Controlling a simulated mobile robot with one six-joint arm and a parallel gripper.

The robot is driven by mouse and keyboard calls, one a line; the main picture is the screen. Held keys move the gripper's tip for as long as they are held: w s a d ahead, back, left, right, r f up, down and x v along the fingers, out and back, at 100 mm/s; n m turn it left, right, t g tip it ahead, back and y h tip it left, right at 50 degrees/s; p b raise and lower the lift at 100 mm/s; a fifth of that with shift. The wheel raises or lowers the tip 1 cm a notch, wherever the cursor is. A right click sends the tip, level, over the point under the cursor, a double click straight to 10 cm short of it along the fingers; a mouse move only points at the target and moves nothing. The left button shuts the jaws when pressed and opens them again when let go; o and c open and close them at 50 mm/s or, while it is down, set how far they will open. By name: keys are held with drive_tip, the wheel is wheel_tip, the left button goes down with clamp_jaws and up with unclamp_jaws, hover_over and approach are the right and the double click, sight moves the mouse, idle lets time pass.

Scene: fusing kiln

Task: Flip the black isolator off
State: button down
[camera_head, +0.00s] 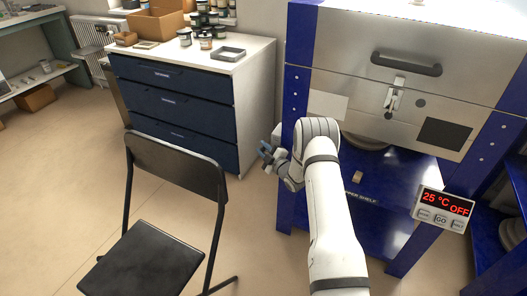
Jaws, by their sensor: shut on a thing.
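My white arm reaches up the middle of the head view. My gripper (266,152) is at its end, just left of the kiln's blue left post and in front of the drawer cabinet's right side. It is small and partly turned away. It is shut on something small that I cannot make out. I cannot pick out the black isolator with certainty; it may be hidden by my gripper or wrist. The kiln (340,75) is blue and grey, with its lid down, a dark handle (406,64) and a front latch (393,98).
A controller (443,209) reads 25 °C OFF. A black folding chair (172,170) stands at left. A drawer cabinet (172,105) with jars on top is behind it. Open floor lies left of the chair.

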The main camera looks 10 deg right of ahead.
drive_tip(key=b, duration=0.2)
drive_tip(key=t+b, duration=0.1)
drive_tip(key=b, duration=0.1)
drive_tip(key=shift+d+f+m+t+y, duration=0.1)
drive_tip(key=shift+f+m+t+y, duration=0.05)
drive_tip(key=shift+m+t+y, duration=0.2)
drive_tip(key=b, duration=0.1)
drive_tip(key=m+t+b, duration=0.1)
drive_tip(key=b, duration=0.1)
drive_tip(key=shift+s+d+r, duration=0.1)
drive_tip(key=shift+r, duration=0.15)
drive_tip(key=t+b, duration=0.1)
drive_tip(key=r+m+t+b, duration=0.1)
drive_tip(key=b, duration=0.1)
drive_tip(key=shift+s+d+m+b, duration=0.15)
drive_tip(key=shift+m+b, duration=0.1)
drive_tip(key=shift+b, duration=0.05)
drive_tip(key=shift+s+d+r+m+t+b, duration=0.15)
drive_tip(key=shift+r+m+t+b, duration=0.3)
drive_tip(key=shift+m+t+b, duration=0.5)
drive_tip(key=shift+n, duration=0.25)
drive_tip(key=c, duration=1.3)
unclamp_jaws()
drive_tip(key=shift+o, duration=0.2)
drive_tip(key=shift+r, duration=0.1)
drive_tip(key=shift+r+g, duration=0.15)
drive_tip(key=shift+g, duration=0.15)
